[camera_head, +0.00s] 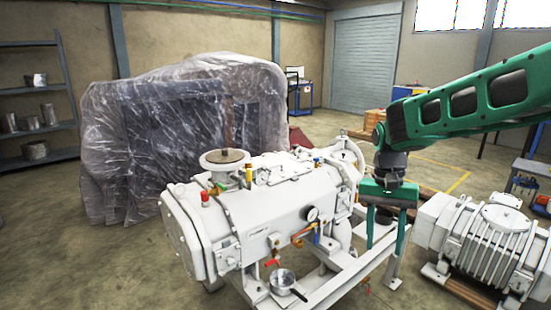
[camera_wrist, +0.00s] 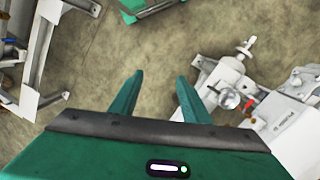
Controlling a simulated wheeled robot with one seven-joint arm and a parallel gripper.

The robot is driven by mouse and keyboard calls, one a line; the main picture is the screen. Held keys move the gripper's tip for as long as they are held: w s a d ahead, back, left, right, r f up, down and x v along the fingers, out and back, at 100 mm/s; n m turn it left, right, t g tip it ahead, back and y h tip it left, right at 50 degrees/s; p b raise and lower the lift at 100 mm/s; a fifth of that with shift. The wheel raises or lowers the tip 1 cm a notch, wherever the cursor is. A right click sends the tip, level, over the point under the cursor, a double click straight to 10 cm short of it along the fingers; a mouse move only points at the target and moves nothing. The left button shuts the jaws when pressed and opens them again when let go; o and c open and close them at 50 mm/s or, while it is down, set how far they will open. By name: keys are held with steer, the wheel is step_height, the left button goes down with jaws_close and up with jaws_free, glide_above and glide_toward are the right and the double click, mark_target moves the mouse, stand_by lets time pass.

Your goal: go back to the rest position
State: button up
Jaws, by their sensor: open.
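My gripper (camera_head: 385,228) is green with two long fingers pointing down. It is open, and nothing shows between its fingers. In the head view it hangs at the right end of the white screw vacuum pump (camera_head: 255,215), in front of its frame. I cannot tell whether it touches the frame. In the wrist view the gripper (camera_wrist: 160,98) shows bare concrete floor between and beyond its fingertips. White machine parts (camera_wrist: 290,125) lie to the right of the fingers there.
A white finned motor (camera_head: 490,240) stands on wooden blocks at the right. A small pot (camera_head: 284,282) sits at the pump's front. A plastic-wrapped bulk (camera_head: 185,135) stands behind the pump. Metal shelves (camera_head: 38,100) are at the left. Floor at the front left is clear.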

steer(key=s+d+r+t, duration=0.1)
steer(key=s+d+r, duration=0.1)
steer(key=s+d, duration=1.1)
steer(key=s+d+f+t, duration=0.1)
steer(key=s+f, duration=0.2)
steer(key=s, duration=1.1)
steer(key=shift+m+y, duration=0.3)
steer(key=shift+d, duration=0.1)
steer(key=shift+w+f, duration=0.25)
steer(key=shift+w, duration=0.35)
